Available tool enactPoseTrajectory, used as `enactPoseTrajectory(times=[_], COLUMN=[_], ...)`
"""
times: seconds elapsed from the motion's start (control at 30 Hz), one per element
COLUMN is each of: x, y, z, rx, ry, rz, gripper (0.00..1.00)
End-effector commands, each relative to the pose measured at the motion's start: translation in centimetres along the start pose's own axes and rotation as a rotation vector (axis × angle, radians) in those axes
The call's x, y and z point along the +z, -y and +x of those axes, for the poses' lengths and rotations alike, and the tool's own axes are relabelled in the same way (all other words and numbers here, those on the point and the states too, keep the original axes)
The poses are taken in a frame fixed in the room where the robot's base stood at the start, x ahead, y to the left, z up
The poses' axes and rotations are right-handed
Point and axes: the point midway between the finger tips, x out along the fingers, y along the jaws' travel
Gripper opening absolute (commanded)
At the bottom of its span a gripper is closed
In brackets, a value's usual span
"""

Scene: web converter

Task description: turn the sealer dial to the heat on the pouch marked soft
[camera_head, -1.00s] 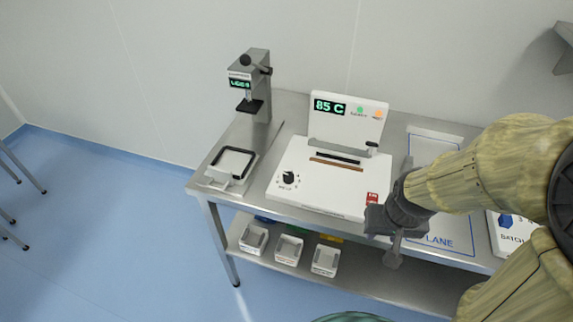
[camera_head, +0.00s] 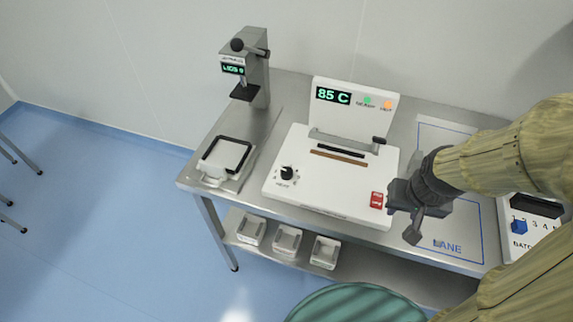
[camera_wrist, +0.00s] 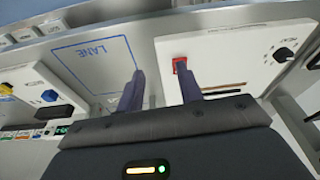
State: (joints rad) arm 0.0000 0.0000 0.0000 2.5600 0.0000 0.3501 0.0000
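The white sealer (camera_head: 330,185) stands on the steel bench, its display (camera_head: 333,96) reading 85 C. Its black dial (camera_head: 287,172), marked HEAT, is at the front left of its top; the dial also shows in the wrist view (camera_wrist: 284,54). My gripper (camera_head: 404,222) is to the right of the sealer, near a red square button (camera_head: 377,200), well away from the dial. In the wrist view my gripper (camera_wrist: 160,88) has its two fingers apart with nothing between them. I cannot make out a pouch marked soft in either view.
A press-like device (camera_head: 247,75) and a tray (camera_head: 223,160) stand at the bench's left end. A blue LANE outline (camera_head: 447,246) lies right of the sealer. A BATCH box (camera_head: 530,225) is at the right. Several small bins (camera_head: 287,241) sit on the lower shelf. A teal round top (camera_head: 355,304) is in front.

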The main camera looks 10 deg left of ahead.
Motion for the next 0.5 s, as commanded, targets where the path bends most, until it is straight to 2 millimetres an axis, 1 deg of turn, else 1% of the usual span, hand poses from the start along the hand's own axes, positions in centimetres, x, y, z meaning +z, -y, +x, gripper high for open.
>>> enactPoseTrajectory(times=[0.03,0.1,0.17,0.27,0.37,0.4,0.47,0.5], x=[0.0,-0.2,-0.7,-2.4,-5.1,-6.3,-8.1,-9.2], y=[0.0,0.1,0.4,1.6,3.8,5.0,7.1,8.5], z=[0.0,-0.1,-0.2,-0.7,-1.2,-1.5,-1.7,-1.8], rx=[0.0,-0.001,-0.002,-0.005,-0.008,-0.008,-0.008,-0.006], ry=[0.0,0.002,0.008,0.033,0.075,0.095,0.129,0.151], rz=[0.0,-0.008,-0.031,-0.11,-0.249,-0.319,-0.43,-0.506], gripper=[0.42,0.54,0.54,0.54,0.54,0.54,0.54,0.54])
